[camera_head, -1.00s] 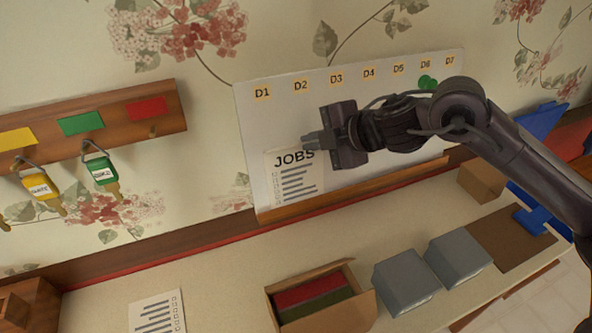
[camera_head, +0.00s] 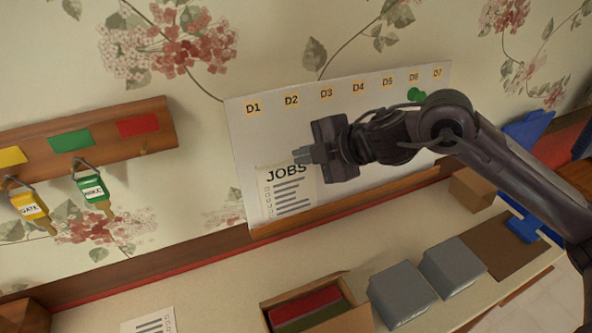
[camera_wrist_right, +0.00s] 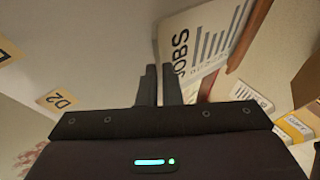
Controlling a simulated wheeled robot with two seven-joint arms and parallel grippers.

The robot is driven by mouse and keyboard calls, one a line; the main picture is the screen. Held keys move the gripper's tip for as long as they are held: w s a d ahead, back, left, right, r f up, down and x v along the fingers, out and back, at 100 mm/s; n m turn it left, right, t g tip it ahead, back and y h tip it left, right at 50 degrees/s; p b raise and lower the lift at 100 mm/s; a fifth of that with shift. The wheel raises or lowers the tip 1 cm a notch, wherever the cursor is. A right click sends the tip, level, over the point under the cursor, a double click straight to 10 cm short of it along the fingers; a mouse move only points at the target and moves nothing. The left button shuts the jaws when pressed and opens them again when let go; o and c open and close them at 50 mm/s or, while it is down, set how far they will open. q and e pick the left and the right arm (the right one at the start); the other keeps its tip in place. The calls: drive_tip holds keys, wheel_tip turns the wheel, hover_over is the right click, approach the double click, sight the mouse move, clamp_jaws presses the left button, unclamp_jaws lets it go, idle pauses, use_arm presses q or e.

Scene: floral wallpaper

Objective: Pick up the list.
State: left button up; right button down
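The list, a white sheet headed JOBS (camera_head: 290,192), is upright against the lower left of the white board (camera_head: 243,165). In the right wrist view the list (camera_wrist_right: 205,60) is just beyond the fingers, with its top edge close to them. My right gripper (camera_head: 303,155) is at the top edge of the list, its fingers covering a little of it. In the right wrist view the fingers (camera_wrist_right: 160,85) are close together with a narrow gap between them. I cannot tell whether they touch the paper. My left gripper is not in view.
The board has labels D1 to D7 and a green pin (camera_head: 415,95). Below is a desk with a cardboard box (camera_head: 345,322), two grey boxes (camera_head: 402,290) (camera_head: 452,265) and another printed sheet (camera_head: 150,322). A wooden rack (camera_head: 160,125) with tagged keys hangs at left.

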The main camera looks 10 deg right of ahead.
wheel_tip(320, 180, up, 20)
idle(0.6)
